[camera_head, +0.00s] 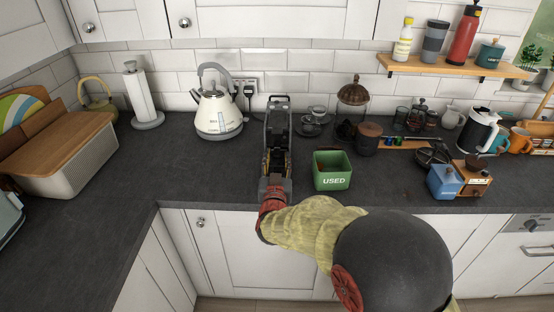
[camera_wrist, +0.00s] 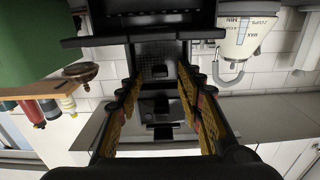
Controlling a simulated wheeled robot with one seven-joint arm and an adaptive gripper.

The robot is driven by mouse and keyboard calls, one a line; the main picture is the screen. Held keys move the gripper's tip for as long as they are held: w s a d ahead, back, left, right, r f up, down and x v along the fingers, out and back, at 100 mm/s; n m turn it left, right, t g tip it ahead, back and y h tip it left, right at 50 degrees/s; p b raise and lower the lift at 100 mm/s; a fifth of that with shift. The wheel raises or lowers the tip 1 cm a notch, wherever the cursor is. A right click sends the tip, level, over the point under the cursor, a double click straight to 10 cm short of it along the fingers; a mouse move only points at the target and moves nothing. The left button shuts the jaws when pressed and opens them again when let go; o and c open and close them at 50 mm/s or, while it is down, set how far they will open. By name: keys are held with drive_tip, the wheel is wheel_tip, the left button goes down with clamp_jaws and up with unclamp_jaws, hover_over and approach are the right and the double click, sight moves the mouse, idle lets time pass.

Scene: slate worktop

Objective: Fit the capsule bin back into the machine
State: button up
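The black coffee machine (camera_head: 279,118) stands upright on the worktop, its front towards me. My gripper (camera_head: 276,165) is at its lower front, with yellow and red finger pads on both sides. In the wrist view my gripper (camera_wrist: 160,85) has its fingers apart, with their tips against the sides of a dark box with a meshed face, which looks like the capsule bin (camera_wrist: 158,62). The bin lies at the mouth of the machine (camera_wrist: 150,18). How deep it sits in the machine is hidden.
A green box marked USED (camera_head: 332,172) stands close to the right of my gripper. A cream kettle (camera_head: 217,115) is behind to the left. A blue box (camera_head: 444,182) and a wooden grinder (camera_head: 473,178) stand farther right. The worktop left of the machine is clear.

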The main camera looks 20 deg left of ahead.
drive_tip(key=v, duration=1.2)
drive_tip(key=s+a+f+n+g+y, duration=0.1)
drive_tip(key=s+a+f+g, duration=0.1)
drive_tip(key=s+f+g, duration=0.3)
drive_tip(key=s+a+f+n+g+y, duration=0.1)
drive_tip(key=s+a+f+g, duration=0.15)
drive_tip(key=f, duration=0.55)
drive_tip(key=s+d+n+g, duration=0.1)
drive_tip(key=s+d+g, duration=0.2)
drive_tip(key=s, duration=0.2)
drive_tip(key=s+d+r+m+g+h+p, duration=0.1)
drive_tip(key=s+d+r, duration=0.3)
drive_tip(key=d, duration=0.5)
drive_tip(key=s+d+r+g+h, duration=0.25)
drive_tip(key=s+d, duration=0.25)
drive_tip(key=d, duration=0.3)
drive_tip(key=s+d+r+m+g+h+p, duration=0.1)
drive_tip(key=s+d+r, duration=0.3)
drive_tip(key=d, duration=0.5)
drive_tip(key=s+d+r+m+t+h+p, duration=0.1)
drive_tip(key=s+d+r+m+t, duration=0.1)
drive_tip(key=d+r, duration=0.8)
drive_tip(key=shift+d+m+t, duration=0.5)
drive_tip(key=shift+d+m, duration=0.2)
drive_tip(key=shift+d, duration=0.2)
